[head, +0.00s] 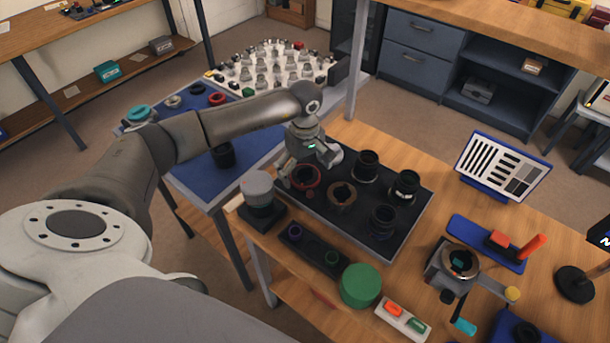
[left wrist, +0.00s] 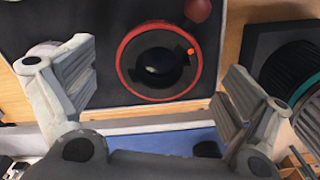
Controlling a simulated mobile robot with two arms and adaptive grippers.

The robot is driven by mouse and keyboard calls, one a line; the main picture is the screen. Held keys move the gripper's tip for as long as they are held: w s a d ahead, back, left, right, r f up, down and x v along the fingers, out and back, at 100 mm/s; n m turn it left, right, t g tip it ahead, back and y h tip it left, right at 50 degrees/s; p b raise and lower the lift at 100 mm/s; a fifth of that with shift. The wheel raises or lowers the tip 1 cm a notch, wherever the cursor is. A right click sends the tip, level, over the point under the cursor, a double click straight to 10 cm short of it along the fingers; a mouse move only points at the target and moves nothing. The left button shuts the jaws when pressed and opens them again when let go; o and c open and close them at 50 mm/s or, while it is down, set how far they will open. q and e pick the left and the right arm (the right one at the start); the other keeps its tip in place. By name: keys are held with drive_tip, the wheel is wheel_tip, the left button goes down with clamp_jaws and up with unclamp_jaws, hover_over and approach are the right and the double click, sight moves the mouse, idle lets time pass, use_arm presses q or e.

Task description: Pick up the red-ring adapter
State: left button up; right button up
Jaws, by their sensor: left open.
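The red-ring adapter (head: 307,178) sits at the left end of a dark tray (head: 405,236) on the wooden bench. In the left wrist view the adapter (left wrist: 155,62) is a dark disc with a red rim, a black centre and a small orange mark. My left gripper (head: 309,166) is over it, fingers spread wide. In the left wrist view the fingers of the gripper (left wrist: 157,68) stand on either side of the adapter, apart from it, with nothing held. The gripper partly hides the adapter in the head view. My right gripper is not in view.
A brown-ringed part (head: 342,194) and black lens barrels (head: 366,165) share the tray. A grey-capped cylinder (head: 258,190) stands close left of the adapter. A green disc (head: 361,285) lies in front. A blue-topped table (head: 190,165) is to the left.

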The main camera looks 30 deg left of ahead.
use_arm(q)
drive_tip(key=shift+f, duration=1)
drive_tip(key=shift+w+f, duration=0.1)
drive_tip(key=shift+f, duration=0.1)
drive_tip(key=shift+c, duration=2.4)
drive_tip(key=c, duration=0.7)
drive_tip(key=shift+r, duration=0.1)
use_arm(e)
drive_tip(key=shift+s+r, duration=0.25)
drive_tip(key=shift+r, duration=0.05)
use_arm(q)
drive_tip(key=shift+r, duration=0.1)
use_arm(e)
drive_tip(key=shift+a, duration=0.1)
